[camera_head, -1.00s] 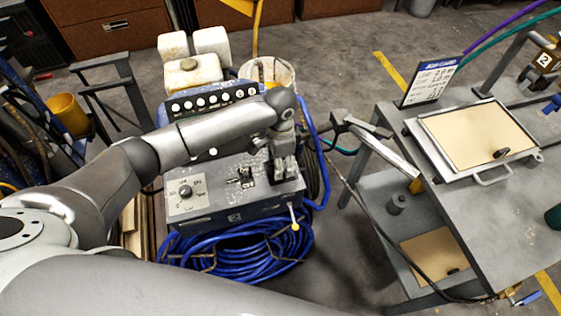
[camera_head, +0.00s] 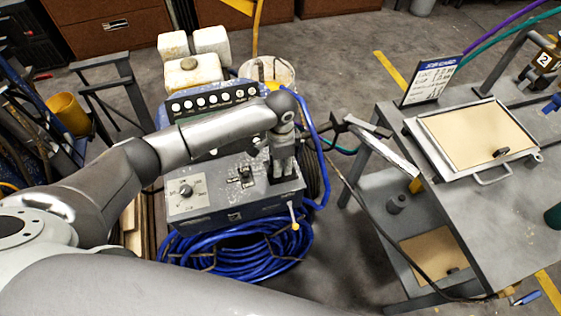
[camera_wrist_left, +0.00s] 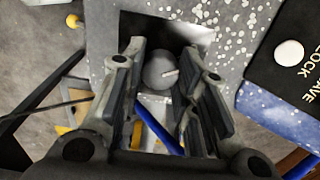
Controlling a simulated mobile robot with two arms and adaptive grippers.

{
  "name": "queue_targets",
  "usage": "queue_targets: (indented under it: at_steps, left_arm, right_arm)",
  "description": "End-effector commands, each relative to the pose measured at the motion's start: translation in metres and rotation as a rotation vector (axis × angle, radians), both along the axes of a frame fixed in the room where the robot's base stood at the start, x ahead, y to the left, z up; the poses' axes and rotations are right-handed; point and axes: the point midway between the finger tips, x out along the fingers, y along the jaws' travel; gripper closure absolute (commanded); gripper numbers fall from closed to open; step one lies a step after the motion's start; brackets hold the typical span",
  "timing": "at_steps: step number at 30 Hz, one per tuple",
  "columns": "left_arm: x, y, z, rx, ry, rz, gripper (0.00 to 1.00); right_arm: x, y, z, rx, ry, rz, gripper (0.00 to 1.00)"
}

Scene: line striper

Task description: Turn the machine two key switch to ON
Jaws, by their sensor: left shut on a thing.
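The grey machine (camera_head: 215,205) stands in the middle of the head view, with a dial (camera_head: 186,191) and a small switch (camera_head: 240,176) on its sloped panel. My left gripper (camera_head: 282,172) points down at the panel's right end, over a dark plate. In the wrist view my left gripper (camera_wrist_left: 166,85) has its fingers on both sides of a round grey key switch (camera_wrist_left: 158,68) and is shut on it. A light mark on the switch points right and slightly up in that view. The gripper hides the switch in the head view. My right gripper is not in view.
A black strip of round buttons (camera_head: 212,101) stands behind the panel. A coiled blue hose (camera_head: 235,250) lies in front of the machine. A grey metal table (camera_head: 490,215) with a framed board stands to the right. White jugs (camera_head: 193,72) and a bucket (camera_head: 268,75) stand behind.

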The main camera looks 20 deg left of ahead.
Motion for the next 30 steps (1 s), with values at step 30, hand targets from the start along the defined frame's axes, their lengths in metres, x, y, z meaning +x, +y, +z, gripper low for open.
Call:
queue_targets:
  at_steps: [30]
  left_arm:
    - [0.000,0.000,0.001,0.001,0.002,-0.785,0.96]
  right_arm:
    - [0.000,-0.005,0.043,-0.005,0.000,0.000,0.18]
